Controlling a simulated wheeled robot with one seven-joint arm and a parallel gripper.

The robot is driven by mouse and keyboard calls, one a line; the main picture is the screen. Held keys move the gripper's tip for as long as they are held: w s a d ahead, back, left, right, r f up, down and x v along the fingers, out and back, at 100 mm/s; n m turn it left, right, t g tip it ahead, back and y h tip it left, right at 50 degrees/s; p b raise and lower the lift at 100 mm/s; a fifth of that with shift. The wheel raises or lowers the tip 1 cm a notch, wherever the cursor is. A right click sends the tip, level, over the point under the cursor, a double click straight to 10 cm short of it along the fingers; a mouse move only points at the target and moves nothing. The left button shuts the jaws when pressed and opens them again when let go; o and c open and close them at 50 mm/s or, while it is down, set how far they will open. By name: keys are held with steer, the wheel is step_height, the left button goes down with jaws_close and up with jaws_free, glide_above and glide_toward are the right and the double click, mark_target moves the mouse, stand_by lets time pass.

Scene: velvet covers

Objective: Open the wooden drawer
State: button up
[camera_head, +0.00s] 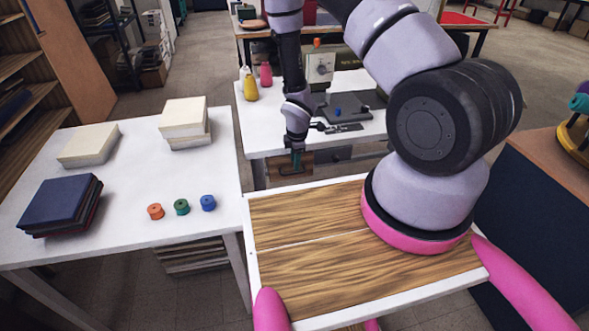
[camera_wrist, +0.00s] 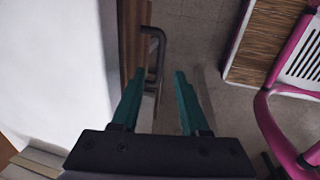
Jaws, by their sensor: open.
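The wooden drawer's front (camera_head: 305,166) shows below the near edge of the far white table, partly hidden by my gripper (camera_head: 297,160). In the wrist view the drawer (camera_wrist: 132,35) is a narrow brown strip beside the white tabletop. Its dark bar handle (camera_wrist: 160,50) sticks out to the right of that strip. My gripper (camera_wrist: 159,74) has two teal fingers, spread apart and empty. The handle appears between the fingertips in the picture, closer to the left one. I cannot tell whether the fingers reach around it or touch it. The drawer looks closed or nearly so.
The far table (camera_head: 257,137) holds tools, a dark plate and bottles. A white table (camera_head: 110,215) at left carries books and orange, green and blue spools. A bookshelf (camera_head: 20,70) stands at far left. Grey floor (camera_head: 205,60) is open between the furniture.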

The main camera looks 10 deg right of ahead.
steer(key=f, duration=0.2)
steer(key=w+f, duration=0.1)
steer(key=f, duration=0.1)
steer(key=shift+f, duration=0.4)
jaws_close()
stand_by(1.1)
